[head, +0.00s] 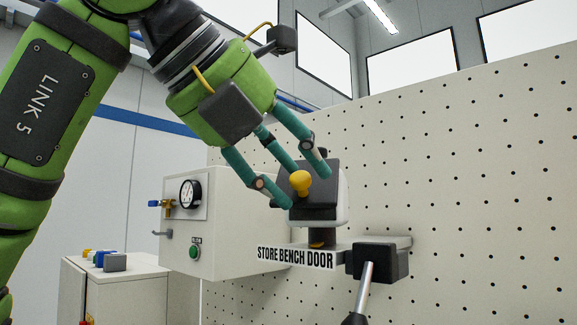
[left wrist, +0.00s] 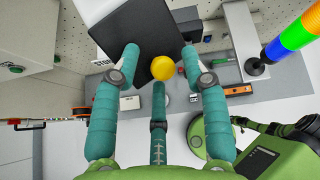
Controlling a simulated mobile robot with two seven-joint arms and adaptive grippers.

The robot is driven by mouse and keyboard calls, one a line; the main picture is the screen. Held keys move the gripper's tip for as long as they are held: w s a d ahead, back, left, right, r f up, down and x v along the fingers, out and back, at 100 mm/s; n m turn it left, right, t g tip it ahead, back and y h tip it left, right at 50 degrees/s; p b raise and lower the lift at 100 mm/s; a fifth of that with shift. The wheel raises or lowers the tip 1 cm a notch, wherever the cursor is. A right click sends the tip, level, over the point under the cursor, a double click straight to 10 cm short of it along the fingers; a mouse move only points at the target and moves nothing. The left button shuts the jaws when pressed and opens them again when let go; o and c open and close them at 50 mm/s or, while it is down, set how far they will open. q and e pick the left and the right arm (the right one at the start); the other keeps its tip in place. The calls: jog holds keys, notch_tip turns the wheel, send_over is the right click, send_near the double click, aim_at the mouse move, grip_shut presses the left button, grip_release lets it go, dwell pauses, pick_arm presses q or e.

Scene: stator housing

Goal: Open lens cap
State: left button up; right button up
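A dark, box-shaped cover with a round yellow knob (head: 300,183) on its front, which I take to be the lens cap (head: 319,212), sits on a light-edged unit on the pegboard wall. My left gripper (head: 306,187) reaches it from the upper left, its teal fingers spread to either side of the knob. In the left wrist view the yellow knob (left wrist: 162,68) lies between two fingers, with gaps on both sides, and a third finger is below it. The fingertips are close to the dark cover (left wrist: 143,28); whether they touch it I cannot tell.
A small shelf labelled "STORE BENCH DOOR" (head: 296,258) is below the cover. A black block (head: 380,262) with a metal rod stands at its right. A white box with a gauge (head: 190,193) and green button is at left. The pegboard (head: 480,200) at right is clear.

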pick_arm(q)
jog(key=v, duration=1.2)
